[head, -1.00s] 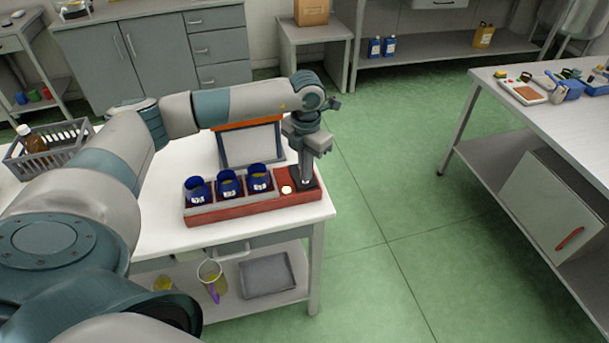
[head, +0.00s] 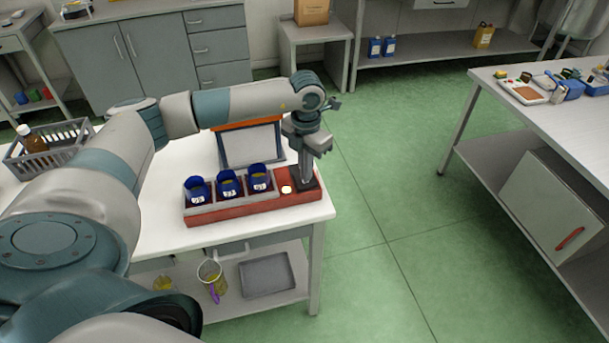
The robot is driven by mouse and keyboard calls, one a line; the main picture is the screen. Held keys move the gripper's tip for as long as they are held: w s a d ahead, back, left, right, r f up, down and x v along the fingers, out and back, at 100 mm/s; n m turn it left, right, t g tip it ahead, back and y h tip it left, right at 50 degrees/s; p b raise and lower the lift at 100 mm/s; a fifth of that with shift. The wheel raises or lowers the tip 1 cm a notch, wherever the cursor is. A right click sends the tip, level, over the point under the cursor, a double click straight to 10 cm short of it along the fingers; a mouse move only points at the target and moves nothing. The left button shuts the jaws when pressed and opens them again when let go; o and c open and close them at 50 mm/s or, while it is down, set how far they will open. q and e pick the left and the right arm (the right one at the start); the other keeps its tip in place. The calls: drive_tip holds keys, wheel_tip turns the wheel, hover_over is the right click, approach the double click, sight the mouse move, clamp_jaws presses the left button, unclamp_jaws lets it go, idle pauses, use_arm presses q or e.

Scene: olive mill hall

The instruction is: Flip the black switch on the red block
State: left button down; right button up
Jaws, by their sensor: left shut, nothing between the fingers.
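The red block (head: 237,211) lies near the front right edge of the white table. It bears a row of three blue cups (head: 229,184) and a pale round button (head: 286,189). My left gripper (head: 305,182) points down over the block's right end, its fingers shut and empty. The fingertips are at or just above a dark patch there; I cannot tell whether they touch it. The black switch is not clearly seen; the gripper covers that spot. My right gripper is not in view.
A panel with an orange top edge (head: 249,147) stands behind the block. A grey basket with a brown bottle (head: 35,142) is at the left. A jug (head: 211,275) and a grey tray (head: 267,276) are on the shelf below. Green floor lies clear to the right.

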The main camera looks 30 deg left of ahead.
use_arm(q)
drive_tip(key=shift+f+b, duration=0.65)
drive_tip(key=shift+f, duration=0.15)
idle(0.4)
drive_tip(key=shift+r, duration=0.1)
drive_tip(key=shift+r+p, duration=1.65)
drive_tip(key=shift+r, duration=1.8)
